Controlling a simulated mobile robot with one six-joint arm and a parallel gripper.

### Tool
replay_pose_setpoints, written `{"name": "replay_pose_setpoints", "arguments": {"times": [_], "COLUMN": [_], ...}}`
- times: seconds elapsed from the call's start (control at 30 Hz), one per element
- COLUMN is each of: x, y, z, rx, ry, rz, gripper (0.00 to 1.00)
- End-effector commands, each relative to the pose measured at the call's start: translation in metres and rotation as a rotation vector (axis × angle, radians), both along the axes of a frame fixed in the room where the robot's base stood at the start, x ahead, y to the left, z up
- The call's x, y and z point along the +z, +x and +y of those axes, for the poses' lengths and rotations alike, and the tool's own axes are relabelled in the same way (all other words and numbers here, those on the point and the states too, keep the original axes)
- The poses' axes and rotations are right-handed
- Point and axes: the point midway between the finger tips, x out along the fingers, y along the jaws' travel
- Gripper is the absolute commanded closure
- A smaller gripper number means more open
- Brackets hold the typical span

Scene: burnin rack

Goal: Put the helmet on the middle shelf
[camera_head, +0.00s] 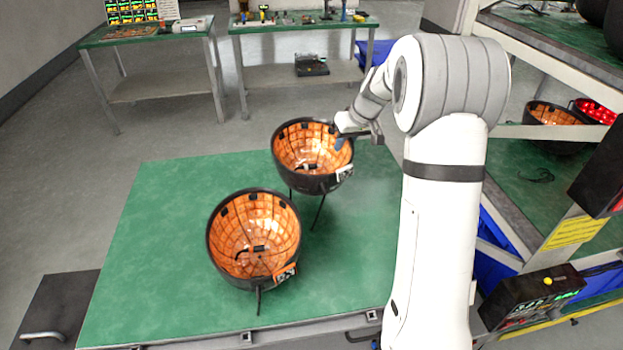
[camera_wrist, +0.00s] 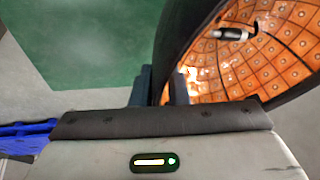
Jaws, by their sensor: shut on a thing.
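Two upturned black helmets with orange grid linings are at the green table (camera_head: 165,235). My gripper (camera_head: 345,140) is shut on the right rim of the farther helmet (camera_head: 300,150). In the wrist view, the wall of this helmet (camera_wrist: 185,45) sits between the fingers (camera_wrist: 160,88), with its orange inside to the right. Its straps hang below it; I cannot tell whether its shell touches the table. The nearer helmet (camera_head: 250,240) rests open side up, apart from my gripper. The rack's middle shelf (camera_head: 525,205) is at the right, with its front part bare green.
Helmets with orange (camera_head: 550,115) and red (camera_head: 593,110) linings stand deeper on the middle shelf. A rack upright with a yellow label (camera_head: 573,232) and a control box (camera_head: 530,297) stand at the right. Blue bins (camera_head: 490,265) are lower. Workbenches (camera_head: 300,22) stand behind.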

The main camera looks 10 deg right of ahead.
Motion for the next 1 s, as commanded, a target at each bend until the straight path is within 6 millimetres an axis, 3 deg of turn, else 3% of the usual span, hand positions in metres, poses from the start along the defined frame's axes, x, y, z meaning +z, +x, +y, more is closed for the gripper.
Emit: {"name": "replay_pose_setpoints", "arguments": {"times": [0.1,0.53,0.93,0.97,1.0], "x": [-0.02,-0.066,-0.072,-0.071,-0.071], "y": [0.0,0.0,0.0,0.0,0.0], "z": [0.0,0.0,-0.001,-0.001,-0.001], "rx": [-0.001,-0.002,-0.003,-0.002,-0.002], "ry": [0.002,0.001,0.0,0.0,0.0], "rz": [0.001,0.0,-0.002,-0.001,-0.001], "gripper": [1.0,1.0,1.0,0.84,0.8]}}
